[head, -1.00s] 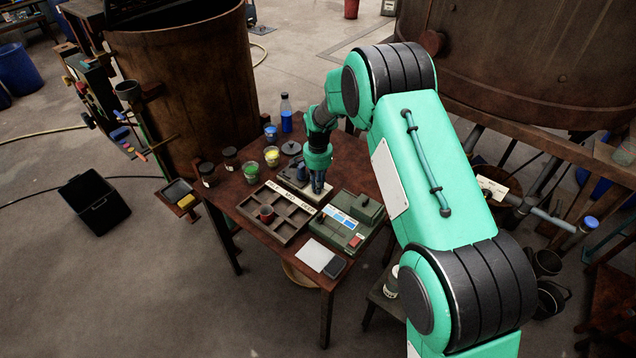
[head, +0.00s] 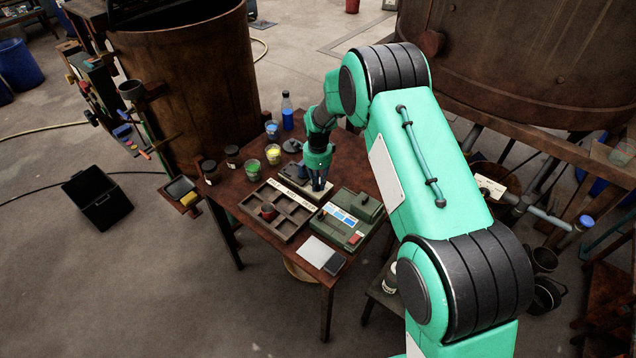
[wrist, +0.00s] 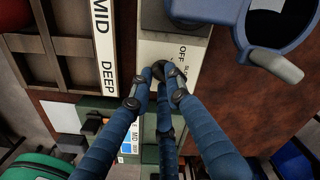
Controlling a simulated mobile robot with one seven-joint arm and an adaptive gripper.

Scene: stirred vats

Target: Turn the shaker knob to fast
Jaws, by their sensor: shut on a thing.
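The shaker (wrist: 165,52) is a cream-fronted device on the brown table, with OFF and a partly hidden SLOW printed on its face. It also shows in the head view (head: 290,184), partly behind my gripper. The dark round knob (wrist: 173,73) sits beside the printed words, mostly covered by my fingers. My gripper (wrist: 165,70) has blue segmented fingers shut on the knob. In the head view my gripper (head: 318,184) points down at the shaker's right end. The knob's pointer and the fast mark are hidden, so I cannot tell its setting.
A divided wooden tray (head: 278,228) lies in front, with a small reddish cup in it. A green box with coloured labels (head: 350,216) stands close on the right. Jars, a blue-filled bottle (head: 287,117) and a blue mug-like vessel (wrist: 250,50) are nearby.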

